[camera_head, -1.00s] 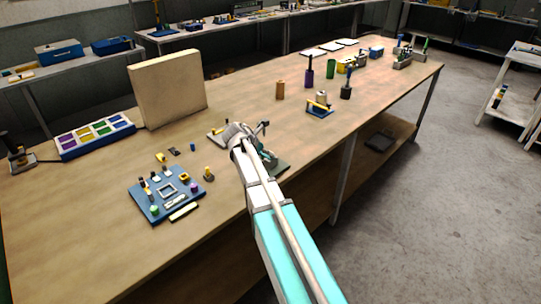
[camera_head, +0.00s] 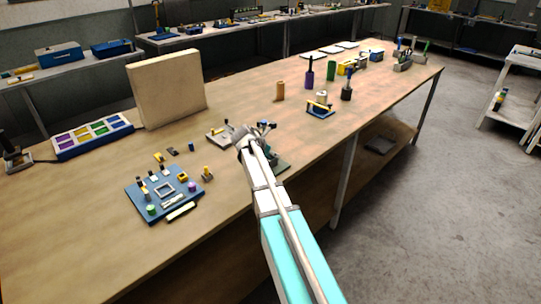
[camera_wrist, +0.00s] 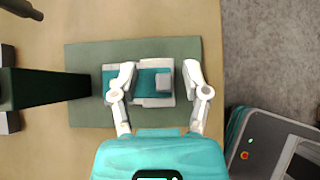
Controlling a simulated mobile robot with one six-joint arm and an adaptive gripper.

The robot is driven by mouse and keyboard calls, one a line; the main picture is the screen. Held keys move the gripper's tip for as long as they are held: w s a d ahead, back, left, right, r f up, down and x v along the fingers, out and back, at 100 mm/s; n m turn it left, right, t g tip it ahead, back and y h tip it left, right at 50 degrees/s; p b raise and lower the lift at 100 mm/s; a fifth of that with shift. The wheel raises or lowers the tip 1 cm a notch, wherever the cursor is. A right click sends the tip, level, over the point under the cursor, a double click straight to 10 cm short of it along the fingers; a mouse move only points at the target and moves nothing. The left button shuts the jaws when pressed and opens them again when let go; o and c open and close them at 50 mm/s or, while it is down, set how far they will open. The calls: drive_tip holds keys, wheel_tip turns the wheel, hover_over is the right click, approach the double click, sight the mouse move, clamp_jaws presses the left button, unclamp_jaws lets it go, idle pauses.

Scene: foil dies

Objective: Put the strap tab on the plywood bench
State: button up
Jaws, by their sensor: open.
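The plywood bench (camera_head: 95,215) is the long wooden table top across the head view; it also shows in the wrist view (camera_wrist: 85,22). A dark green base plate (camera_wrist: 190,118) lies on it below my gripper. On the plate sits a teal and grey piece (camera_wrist: 143,84) with a raised grey block (camera_wrist: 163,82), which may be the strap tab; I cannot tell for sure. My gripper (camera_wrist: 159,75) is open, with one finger on either side of this block, apparently not touching it. In the head view my arm hides most of the plate (camera_head: 282,160).
A dark post (camera_wrist: 50,88) reaches over the plate from the left. The bench's edge and the grey floor (camera_wrist: 262,50) lie to the right. A blue board with small parts (camera_head: 140,197) and an upright beige panel (camera_head: 168,88) stand to the left in the head view.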

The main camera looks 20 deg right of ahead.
idle(0.3)
clamp_jaws()
drive_tip(key=shift+r, duration=0.1)
idle(0.4)
wheel_tip(320, 180, up, 3)
drive_tip(key=p, duration=0.2)
drive_tip(key=shift+f+p, duration=0.2)
drive_tip(key=shift+p, duration=0.2)
drive_tip(key=s+a+r+p, duration=0.8)
drive_tip(key=s+r+p, duration=0.2)
drive_tip(key=s, duration=0.1)
drive_tip(key=shift+s, duration=0.3)
drive_tip(key=shift+r, duration=0.1)
